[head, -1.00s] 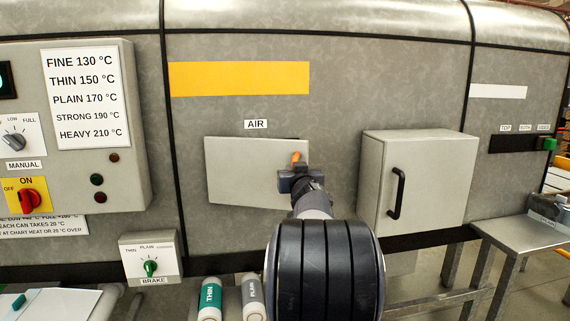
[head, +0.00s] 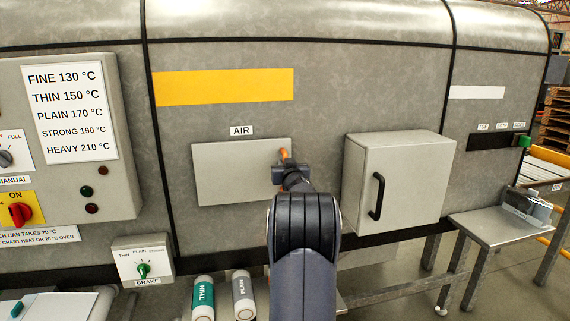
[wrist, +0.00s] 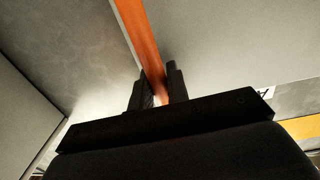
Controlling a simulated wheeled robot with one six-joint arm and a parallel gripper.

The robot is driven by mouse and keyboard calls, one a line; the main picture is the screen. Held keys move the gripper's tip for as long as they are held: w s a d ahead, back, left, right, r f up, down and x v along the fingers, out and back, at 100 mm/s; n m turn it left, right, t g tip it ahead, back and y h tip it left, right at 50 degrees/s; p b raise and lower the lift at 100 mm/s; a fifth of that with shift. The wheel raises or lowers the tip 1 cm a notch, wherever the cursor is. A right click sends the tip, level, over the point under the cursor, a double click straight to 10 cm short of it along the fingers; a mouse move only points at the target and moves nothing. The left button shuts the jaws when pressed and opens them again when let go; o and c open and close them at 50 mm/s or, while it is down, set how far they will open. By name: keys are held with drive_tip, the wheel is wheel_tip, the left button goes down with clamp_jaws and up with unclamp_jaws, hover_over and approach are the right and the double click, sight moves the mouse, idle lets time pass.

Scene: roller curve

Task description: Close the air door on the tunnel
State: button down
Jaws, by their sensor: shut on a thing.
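The air door (head: 235,172) is a flat light grey panel on the tunnel wall, under the AIR label (head: 241,130). It looks flat or nearly flat against the wall; I cannot tell whether a small gap remains. Its orange handle (head: 283,153) is at the right edge. My gripper (head: 285,168) is at that edge, shut on the handle. In the wrist view, the handle (wrist: 144,45) runs between the two dark fingers (wrist: 157,92), with the door panel (wrist: 230,45) to its right. My arm hides the wall below the handle.
A grey box with a black handle (head: 377,196) juts from the wall to the right. A control panel (head: 75,140) and the brake box (head: 143,261) are at left. Rolls labelled THIN (head: 203,298) and PLAIN (head: 243,294) stand below. A metal table (head: 490,226) is at right.

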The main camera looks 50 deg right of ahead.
drive_tip(key=shift+r, duration=0.1)
drive_tip(key=c, duration=1.7)
unclamp_jaws()
drive_tip(key=shift+d, duration=0.2)
drive_tip(key=shift+s, duration=0.1)
drive_tip(key=b+v, duration=0.3)
drive_tip(key=v, duration=0.7)
drive_tip(key=shift+s+a, duration=0.2)
drive_tip(key=shift+a, duration=0.1)
drive_tip(key=p+x, duration=0.3)
drive_tip(key=x, duration=0.8)
drive_tip(key=shift+s+a, duration=0.1)
